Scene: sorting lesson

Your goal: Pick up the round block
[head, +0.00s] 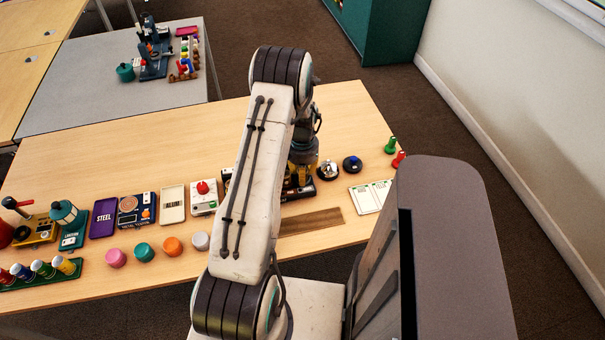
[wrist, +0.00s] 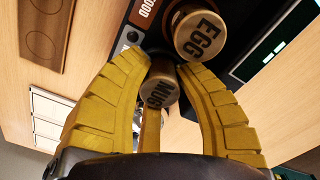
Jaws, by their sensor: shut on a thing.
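My gripper (wrist: 165,66) has its yellow fingers closed around a brass cylinder (wrist: 160,88) with a partly hidden label starting "MU". A second brass cylinder (wrist: 202,35), labelled EGG, is right at the fingertips, above a dark tray. I cannot tell whether the held cylinder is clear of the tray. In the head view my gripper (head: 301,168) is low over the dark tray at the table's middle, and my arm hides most of it. No piece is plainly marked as the round block.
Pink (head: 116,258), teal (head: 144,252), orange (head: 172,246) and white (head: 201,241) round pieces line the table's front edge. A brown wooden strip (head: 311,222) lies right of my arm. A white card (head: 370,197) and a blue-topped round item (head: 352,164) are further right.

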